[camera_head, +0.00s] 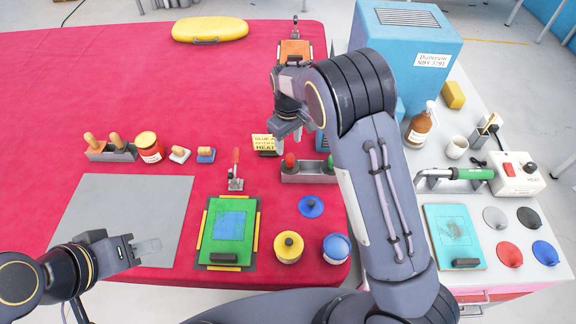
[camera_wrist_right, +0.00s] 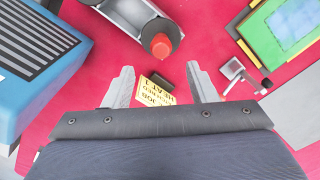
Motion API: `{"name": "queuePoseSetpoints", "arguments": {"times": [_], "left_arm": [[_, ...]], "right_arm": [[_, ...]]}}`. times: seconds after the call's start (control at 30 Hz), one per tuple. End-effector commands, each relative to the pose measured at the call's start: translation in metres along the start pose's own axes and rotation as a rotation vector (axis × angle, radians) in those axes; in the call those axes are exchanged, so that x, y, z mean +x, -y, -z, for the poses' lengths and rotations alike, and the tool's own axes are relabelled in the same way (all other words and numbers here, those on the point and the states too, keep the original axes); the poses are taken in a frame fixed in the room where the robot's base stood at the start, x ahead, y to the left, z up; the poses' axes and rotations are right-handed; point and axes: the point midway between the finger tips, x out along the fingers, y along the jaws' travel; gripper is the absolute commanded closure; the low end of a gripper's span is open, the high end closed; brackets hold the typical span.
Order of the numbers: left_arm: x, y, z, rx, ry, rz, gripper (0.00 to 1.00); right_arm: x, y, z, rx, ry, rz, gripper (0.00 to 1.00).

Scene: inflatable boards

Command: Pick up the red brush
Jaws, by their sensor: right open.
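The red brush, as far as I can tell, is the red-topped piece (camera_head: 290,159) standing in a grey rack (camera_head: 307,175) right of centre on the red table. Its rounded red tip (camera_wrist_right: 161,46) shows in the right wrist view, beyond the fingertips; its lower part is hidden. My right gripper (camera_head: 288,130) is open and empty, above and just behind the rack in the head view. Its spread fingers (camera_wrist_right: 160,82) also show in the right wrist view, not touching the red piece. My left gripper (camera_head: 146,248) is over the grey mat, apart from the rack; its jaw opening is unclear.
A green-topped piece (camera_head: 330,162) shares the rack. A yellow sign (camera_head: 264,142) stands beside the gripper. A red-handled clamp (camera_head: 236,172) and green board (camera_head: 228,231) lie nearby. A blue machine (camera_head: 425,55) stands to the right. The left rear table is mostly clear.

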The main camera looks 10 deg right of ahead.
Motion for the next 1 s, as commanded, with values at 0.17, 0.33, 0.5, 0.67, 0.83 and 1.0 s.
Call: {"name": "queuePoseSetpoints", "arguments": {"times": [0.17,0.33,0.5,0.67,0.83,1.0], "left_arm": [[0.013,0.006,-0.007,0.000,0.000,0.000,0.64],[0.027,0.012,-0.014,0.000,0.000,0.000,0.64],[0.040,0.018,-0.020,0.000,0.000,0.000,0.64],[0.038,0.017,-0.019,0.000,0.000,0.000,0.64],[0.038,0.017,-0.019,0.000,0.000,0.000,0.64],[0.038,0.017,-0.019,0.000,0.000,0.000,0.64]], "right_arm": [[0.021,0.001,-0.002,0.002,0.002,0.002,0.48],[0.044,0.002,-0.008,0.002,0.003,0.002,0.48],[0.066,0.003,-0.009,0.002,0.000,0.001,0.48],[0.066,0.002,-0.009,0.002,-0.002,0.001,0.48],[0.065,0.002,-0.009,0.002,-0.001,0.001,0.59],[0.065,0.002,-0.009,0.003,-0.001,0.002,0.81]]}}
